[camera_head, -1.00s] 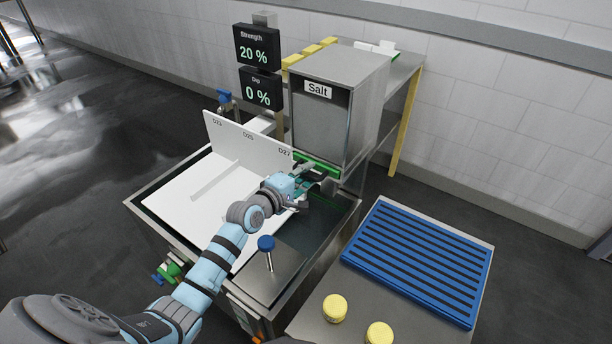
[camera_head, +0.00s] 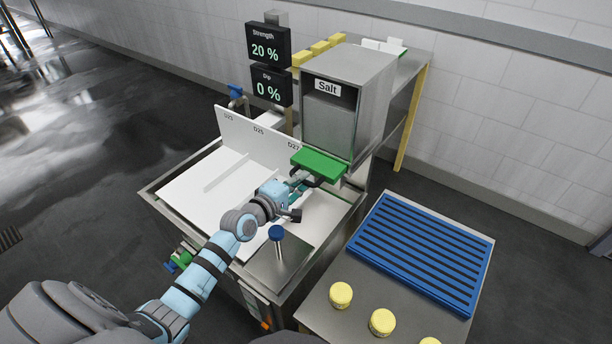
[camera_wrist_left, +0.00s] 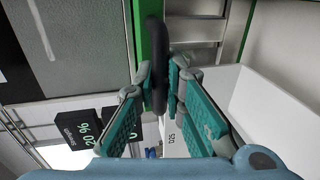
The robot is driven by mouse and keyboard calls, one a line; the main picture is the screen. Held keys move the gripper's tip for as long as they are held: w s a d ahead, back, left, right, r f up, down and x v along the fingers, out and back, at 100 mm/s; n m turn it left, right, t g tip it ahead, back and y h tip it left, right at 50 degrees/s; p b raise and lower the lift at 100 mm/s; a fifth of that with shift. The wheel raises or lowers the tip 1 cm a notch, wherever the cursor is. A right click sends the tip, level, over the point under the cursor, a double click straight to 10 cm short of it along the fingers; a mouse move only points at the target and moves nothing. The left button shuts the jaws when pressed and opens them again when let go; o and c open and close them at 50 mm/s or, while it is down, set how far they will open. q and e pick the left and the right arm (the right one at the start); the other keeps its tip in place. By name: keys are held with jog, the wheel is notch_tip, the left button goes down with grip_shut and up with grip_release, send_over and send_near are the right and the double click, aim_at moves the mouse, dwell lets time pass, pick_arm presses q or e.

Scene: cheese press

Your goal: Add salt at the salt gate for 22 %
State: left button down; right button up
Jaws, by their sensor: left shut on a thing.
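The steel salt hopper (camera_head: 345,105) carries a "Salt" label. The green salt gate (camera_head: 320,162) juts out from the hopper's bottom, over the brine tank (camera_head: 160,192). My left gripper (camera_head: 300,186) is at the gate's front edge. In the left wrist view, my left gripper (camera_wrist_left: 160,85) is shut on the gate's black handle (camera_wrist_left: 154,50), which lies between its teal finger pads. The strength display (camera_head: 267,47) reads 20 %. The dip display (camera_head: 271,90) reads 0 %. My right gripper is not in view.
A white board (camera_head: 245,135) marked D23, D25 and D27 stands in the tank. A blue-topped knob (camera_head: 276,233) rises at the tank's front. A blue slatted rack (camera_head: 415,250) and yellow cheeses (camera_head: 341,295) are on the right table. Yellow blocks (camera_head: 320,47) lie behind.

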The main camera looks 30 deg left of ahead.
pick_arm(q)
jog(key=shift+w+f, duration=0.1)
jog(key=shift+w, duration=0.1)
jog(key=c, duration=2)
grip_release()
jog(key=o, duration=0.3)
jog(key=shift+o, duration=0.3)
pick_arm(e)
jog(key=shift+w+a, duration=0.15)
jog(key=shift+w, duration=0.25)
pick_arm(q)
jog(key=shift+s, duration=0.1)
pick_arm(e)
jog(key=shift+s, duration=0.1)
pick_arm(q)
jog(key=v, duration=1.2)
